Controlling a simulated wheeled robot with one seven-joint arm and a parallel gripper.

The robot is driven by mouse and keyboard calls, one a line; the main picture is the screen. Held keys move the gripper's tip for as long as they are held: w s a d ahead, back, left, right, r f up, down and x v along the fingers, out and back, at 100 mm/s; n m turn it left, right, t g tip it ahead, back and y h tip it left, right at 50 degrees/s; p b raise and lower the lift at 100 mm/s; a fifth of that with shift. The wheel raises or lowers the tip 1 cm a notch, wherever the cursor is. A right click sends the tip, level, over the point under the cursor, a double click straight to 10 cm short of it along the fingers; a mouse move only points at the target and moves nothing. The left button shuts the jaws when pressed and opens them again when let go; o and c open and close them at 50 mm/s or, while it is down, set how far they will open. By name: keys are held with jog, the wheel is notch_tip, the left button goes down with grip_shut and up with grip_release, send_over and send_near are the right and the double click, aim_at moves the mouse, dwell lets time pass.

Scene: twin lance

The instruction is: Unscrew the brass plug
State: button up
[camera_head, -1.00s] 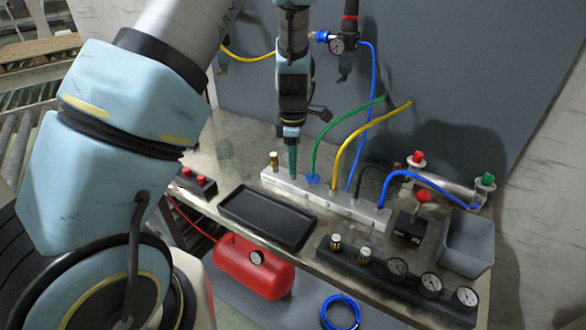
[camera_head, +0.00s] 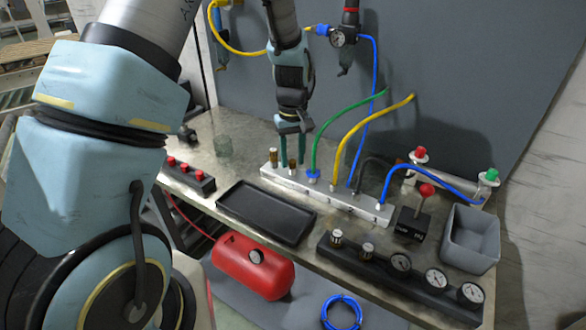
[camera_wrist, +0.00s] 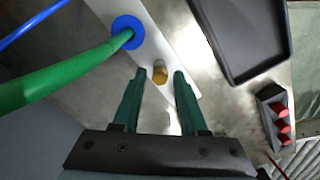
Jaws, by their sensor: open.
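The pale manifold block (camera_head: 330,192) lies along the bench. A brass plug (camera_head: 292,165) stands upright on it, beside the blue collar (camera_head: 313,175) of the green hose. In the wrist view the brass plug (camera_wrist: 160,74) shows between the fingertips, with a gap on each side. I cannot tell the fingertips' exact height.
Green (camera_head: 342,123), yellow and blue hoses rise close by on the right. A black tray (camera_head: 232,194) lies in front of the block, and a red-button box (camera_head: 188,175) to its left. A grey bin (camera_head: 470,240) and a gauge panel (camera_head: 385,263) stand at right.

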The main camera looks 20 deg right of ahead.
jog(key=m, duration=0.5)
jog(key=shift+m, duration=0.3)
jog(key=m, duration=0.3)
jog(key=shift+p, duration=0.35)
jog(key=m, duration=0.3)
grip_shut()
